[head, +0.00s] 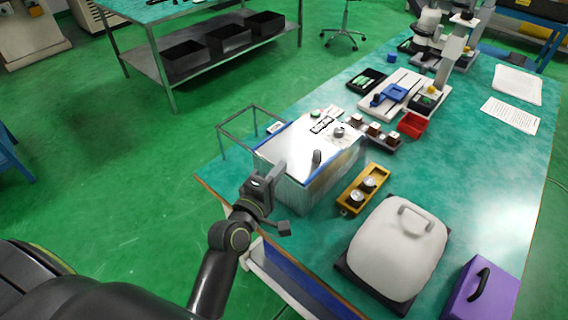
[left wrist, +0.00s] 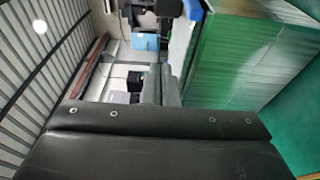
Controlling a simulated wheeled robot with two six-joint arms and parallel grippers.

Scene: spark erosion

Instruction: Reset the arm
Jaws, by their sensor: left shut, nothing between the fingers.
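My left arm comes in from the lower left of the head view. Its gripper (head: 276,172) is at the near left side of a white-topped box (head: 293,150), over the table's left edge. In the left wrist view the two dark fingers (left wrist: 162,84) lie side by side, shut, with nothing between them. From the head view I cannot tell whether the gripper touches the box. My right gripper is not in view.
The green table (head: 490,165) holds a yellow tray (head: 350,200) with round pieces, a white lidded case (head: 395,250), a purple box (head: 482,292), a red bin (head: 412,125) and a white fixture plate (head: 399,84). A wire frame (head: 236,122) stands left of the box. Green floor lies open at left.

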